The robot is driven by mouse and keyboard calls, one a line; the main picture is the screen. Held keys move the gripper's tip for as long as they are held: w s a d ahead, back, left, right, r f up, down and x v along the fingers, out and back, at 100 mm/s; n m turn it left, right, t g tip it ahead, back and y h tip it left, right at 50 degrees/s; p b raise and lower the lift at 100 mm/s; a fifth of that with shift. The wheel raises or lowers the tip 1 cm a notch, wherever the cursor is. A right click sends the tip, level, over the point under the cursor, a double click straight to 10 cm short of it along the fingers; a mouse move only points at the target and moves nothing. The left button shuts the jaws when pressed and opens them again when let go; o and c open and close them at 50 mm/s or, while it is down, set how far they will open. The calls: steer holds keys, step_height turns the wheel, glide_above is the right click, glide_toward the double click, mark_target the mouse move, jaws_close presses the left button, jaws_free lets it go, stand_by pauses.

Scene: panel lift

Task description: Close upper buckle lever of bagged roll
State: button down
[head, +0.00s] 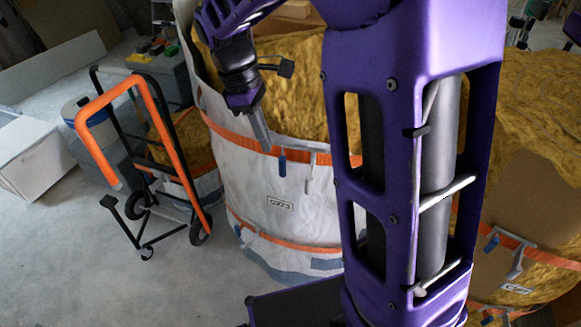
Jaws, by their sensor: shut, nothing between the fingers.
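The bagged roll is a yellow fibrous roll in a white bag (240,170) with the label "CZ73". An orange upper strap (235,136) runs around it, and an orange lower strap (270,237) runs near the bottom. On the upper strap hang a blue tab (282,164) and, to its right, a slim pale lever-like piece (311,172). I cannot tell how far that piece stands off the bag. My gripper (266,148) is shut and empty, pointing down at the upper strap, left of the blue tab. I cannot tell whether it touches the bag.
A hand truck (163,125) with an orange frame stands at left. A second bagged roll (535,140) at right has a blue tab (491,243) and a grey lever (517,263) on its orange strap. My purple arm hides much between the rolls. The floor (110,270) at lower left is clear.

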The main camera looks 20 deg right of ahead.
mark_target(310, 176)
steer(key=s+d+f+b, duration=0.2)
steer(key=d+f, duration=0.3)
steer(key=f, duration=0.4)
steer(key=shift+s+d+f+b, duration=0.35)
steer(key=shift+s+b, duration=0.05)
steer(key=shift+s, duration=0.1)
